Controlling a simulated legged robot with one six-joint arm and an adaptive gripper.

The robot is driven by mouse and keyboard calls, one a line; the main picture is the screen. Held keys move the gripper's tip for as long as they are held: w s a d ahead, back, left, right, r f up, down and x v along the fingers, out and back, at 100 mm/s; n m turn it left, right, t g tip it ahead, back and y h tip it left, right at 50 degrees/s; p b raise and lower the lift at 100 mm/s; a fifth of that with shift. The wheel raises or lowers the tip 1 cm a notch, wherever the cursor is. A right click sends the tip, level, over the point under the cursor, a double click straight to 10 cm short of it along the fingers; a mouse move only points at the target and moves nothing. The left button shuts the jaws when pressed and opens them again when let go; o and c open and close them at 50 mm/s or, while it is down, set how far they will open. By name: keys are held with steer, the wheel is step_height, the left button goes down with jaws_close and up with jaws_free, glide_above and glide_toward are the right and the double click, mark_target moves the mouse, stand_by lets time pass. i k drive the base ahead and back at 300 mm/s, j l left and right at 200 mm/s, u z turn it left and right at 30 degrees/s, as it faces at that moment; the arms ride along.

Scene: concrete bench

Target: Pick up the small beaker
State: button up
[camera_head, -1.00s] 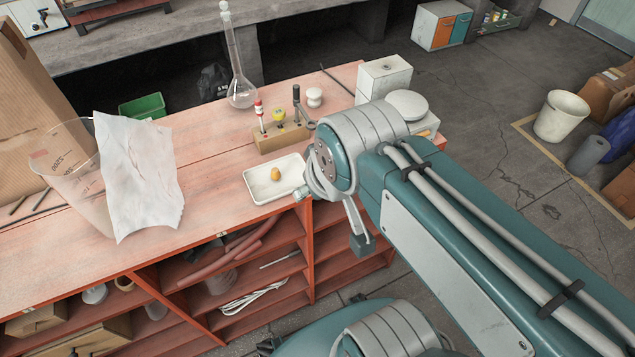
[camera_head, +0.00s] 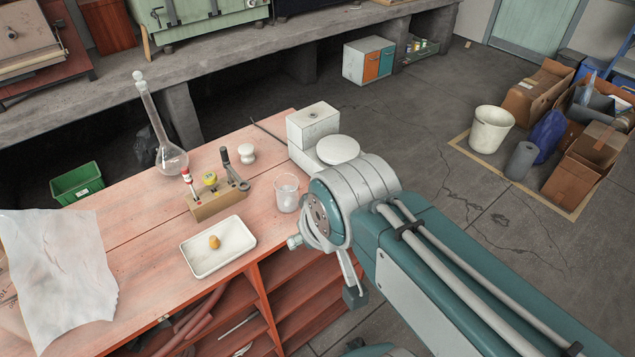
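The small beaker (camera_head: 286,194) is clear glass with a pale look and stands upright near the right end of the red bench (camera_head: 120,250). My gripper (camera_head: 350,285) is mostly hidden behind that joint. Only a grey finger-like link with a dark pad shows below it, over the bench's front edge. It is apart from the beaker, and whether it is open or shut is hidden.
A white tray (camera_head: 235,247) with a yellow-brown piece lies left of the beaker. Behind are a wooden block (camera_head: 215,204) with tools, a white knobbed item (camera_head: 246,153) and a tall flask (camera_head: 170,159). A white box device (camera_head: 314,123) stands behind right. Crumpled paper (camera_head: 60,275) is at left.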

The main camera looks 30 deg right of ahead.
mark_target(287, 185)
steer(key=l+z, duration=0.15)
steer(key=i+l+u, duration=0.1)
steer(key=l+u, duration=0.35)
steer(key=l, duration=0.35)
steer(key=l+u, duration=0.4)
steer(key=l, duration=0.35)
steer(key=k, duration=0.05)
